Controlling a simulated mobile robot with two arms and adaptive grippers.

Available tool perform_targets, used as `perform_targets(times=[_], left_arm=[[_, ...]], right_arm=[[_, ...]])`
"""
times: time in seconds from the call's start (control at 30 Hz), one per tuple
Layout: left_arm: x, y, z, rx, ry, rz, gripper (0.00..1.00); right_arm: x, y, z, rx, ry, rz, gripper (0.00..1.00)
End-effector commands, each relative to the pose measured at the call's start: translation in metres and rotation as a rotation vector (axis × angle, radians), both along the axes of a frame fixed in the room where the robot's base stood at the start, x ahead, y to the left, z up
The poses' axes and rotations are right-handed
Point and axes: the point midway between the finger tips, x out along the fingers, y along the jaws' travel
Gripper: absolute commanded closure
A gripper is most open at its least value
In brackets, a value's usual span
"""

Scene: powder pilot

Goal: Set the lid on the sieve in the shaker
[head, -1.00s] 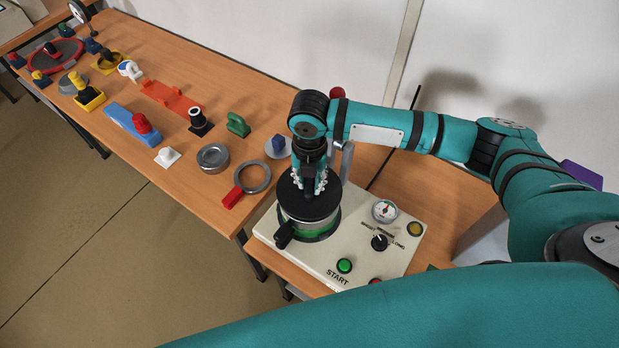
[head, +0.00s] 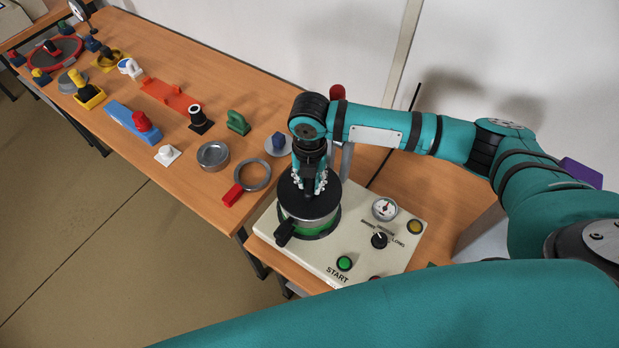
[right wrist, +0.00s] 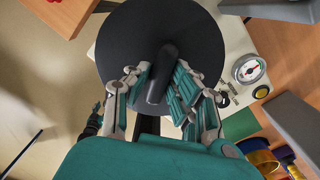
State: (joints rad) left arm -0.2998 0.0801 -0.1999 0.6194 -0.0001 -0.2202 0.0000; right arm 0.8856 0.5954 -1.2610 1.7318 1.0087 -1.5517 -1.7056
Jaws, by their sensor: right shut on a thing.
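The lid (head: 327,202) is a black disc with an upright black handle (right wrist: 161,75). My right gripper (head: 308,189) is above the lid, shut on its handle; it also shows in the right wrist view (right wrist: 160,95). The lid is level over the sieve (head: 303,226), whose silver wall shows below it. The sieve is in the shaker (head: 349,251), above a green band. I cannot tell whether the lid touches the sieve's rim, as the lid hides it. My left gripper is not in view.
A black clamp (head: 286,231) stands at the shaker's front left. The shaker has a gauge (head: 384,208), a knob (head: 379,240) and a green button (head: 344,263). A red-handled ring (head: 252,176) and a grey dish (head: 212,155) lie on the table to the left.

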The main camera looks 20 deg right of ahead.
Motion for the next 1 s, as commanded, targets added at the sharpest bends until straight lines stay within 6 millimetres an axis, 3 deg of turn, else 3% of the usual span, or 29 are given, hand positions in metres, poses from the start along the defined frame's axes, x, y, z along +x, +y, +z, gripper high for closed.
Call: perform_targets(times=[0.53,0.57,0.73,1.0], left_arm=[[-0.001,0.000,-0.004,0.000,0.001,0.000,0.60],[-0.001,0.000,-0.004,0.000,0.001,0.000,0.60],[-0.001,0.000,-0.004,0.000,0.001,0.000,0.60],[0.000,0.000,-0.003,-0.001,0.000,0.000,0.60]], right_arm=[[0.000,0.000,-0.012,0.000,0.001,0.001,1.00],[0.000,0.000,-0.011,0.001,0.000,0.001,0.75],[0.000,0.000,-0.011,0.000,0.000,0.000,0.53],[0.000,0.000,-0.011,0.000,0.000,0.000,0.51]])
